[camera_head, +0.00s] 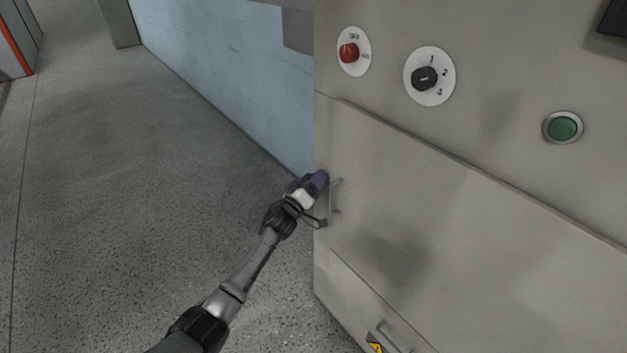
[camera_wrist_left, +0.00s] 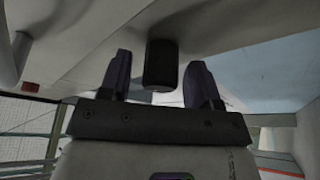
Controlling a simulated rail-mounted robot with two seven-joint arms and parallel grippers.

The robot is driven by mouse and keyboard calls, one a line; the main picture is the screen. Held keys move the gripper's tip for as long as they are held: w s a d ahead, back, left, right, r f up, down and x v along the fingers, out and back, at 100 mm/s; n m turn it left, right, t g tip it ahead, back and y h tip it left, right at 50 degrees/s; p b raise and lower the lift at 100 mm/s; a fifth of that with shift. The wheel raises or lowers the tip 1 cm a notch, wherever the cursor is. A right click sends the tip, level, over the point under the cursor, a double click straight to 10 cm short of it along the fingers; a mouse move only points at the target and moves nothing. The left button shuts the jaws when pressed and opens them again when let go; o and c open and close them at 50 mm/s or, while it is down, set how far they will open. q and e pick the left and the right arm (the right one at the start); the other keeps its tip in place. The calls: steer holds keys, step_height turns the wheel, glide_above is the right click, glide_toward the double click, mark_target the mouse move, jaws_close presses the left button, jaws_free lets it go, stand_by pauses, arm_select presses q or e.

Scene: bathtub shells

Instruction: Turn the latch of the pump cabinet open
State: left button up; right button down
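The grey-beige pump cabinet (camera_head: 480,240) fills the right of the head view. A grey bar handle (camera_head: 335,196) is near the left edge of its wide door panel. My left gripper (camera_head: 318,181) is at that left edge, just left of the handle. In the left wrist view, its two purple-dark fingers are spread apart. A short dark cylinder (camera_wrist_left: 161,65), perhaps the latch's grip, stands between them, with a narrow gap visible on each side. In the head view the gripper hides this spot. My right gripper is not in view.
Above the door are a red knob (camera_head: 349,52), a black dial (camera_head: 425,78) marked 1 to 3 and a green button (camera_head: 562,127). A lower panel has another handle (camera_head: 394,338). A pale blue wall (camera_head: 220,60) stands behind; the grey floor (camera_head: 130,200) at left is clear.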

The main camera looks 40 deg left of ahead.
arm_select(q)
steer(key=c, duration=0.9)
steer(key=shift+o, duration=0.2)
